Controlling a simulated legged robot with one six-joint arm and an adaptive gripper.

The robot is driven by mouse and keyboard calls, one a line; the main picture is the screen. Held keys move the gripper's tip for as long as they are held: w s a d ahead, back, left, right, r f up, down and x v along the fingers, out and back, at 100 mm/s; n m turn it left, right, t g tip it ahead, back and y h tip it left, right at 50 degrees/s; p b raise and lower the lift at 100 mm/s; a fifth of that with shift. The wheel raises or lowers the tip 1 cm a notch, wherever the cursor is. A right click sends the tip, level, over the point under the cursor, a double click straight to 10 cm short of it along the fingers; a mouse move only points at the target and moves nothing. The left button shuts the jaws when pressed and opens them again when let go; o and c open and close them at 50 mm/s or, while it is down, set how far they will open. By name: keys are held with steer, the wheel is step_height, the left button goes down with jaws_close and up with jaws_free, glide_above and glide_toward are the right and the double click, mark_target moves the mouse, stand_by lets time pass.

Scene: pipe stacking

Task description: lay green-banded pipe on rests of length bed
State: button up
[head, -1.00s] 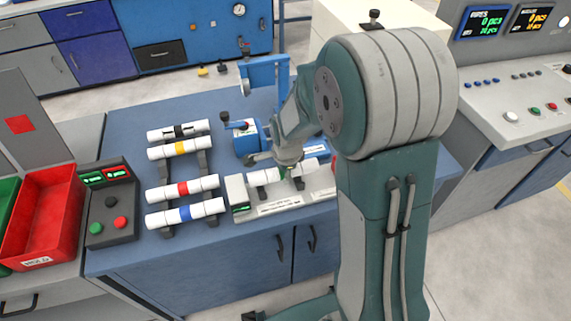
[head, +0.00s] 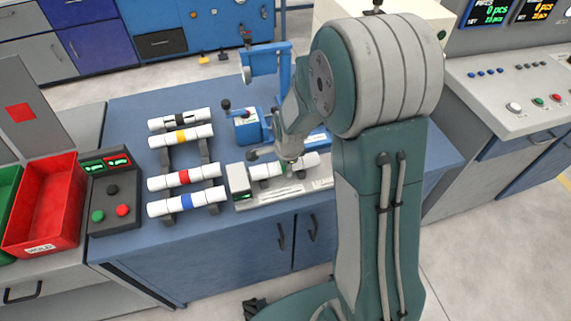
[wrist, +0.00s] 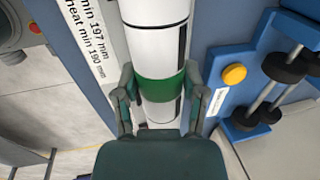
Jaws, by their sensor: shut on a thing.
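The green-banded pipe is white with a green band (wrist: 160,92) around it. In the head view its white length (head: 267,170) lies along the length bed (head: 275,194), partly hidden by my gripper (head: 289,166). In the wrist view my gripper (wrist: 159,72) is shut on the pipe, with one finger on each side at the green band. The bed's printed face (wrist: 92,40) shows left of the pipe in the wrist view. I cannot tell whether the pipe touches the rests or hangs just above them.
A rack (head: 206,150) at the left holds white pipes with black, yellow, red and blue bands. A blue clamp device (head: 250,128) stands behind the bed. A button box (head: 112,205) and a red bin (head: 45,205) are farther left. A console (head: 500,90) stands at the right.

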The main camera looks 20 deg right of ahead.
steer(key=shift+f, duration=0.35)
steer(key=o, duration=1.3)
steer(key=shift+c, duration=0.2)
step_height(320, 180, up, 12)
steer(key=s, duration=0.2)
steer(key=shift+s+f, duration=0.15)
steer(key=shift+f, duration=0.05)
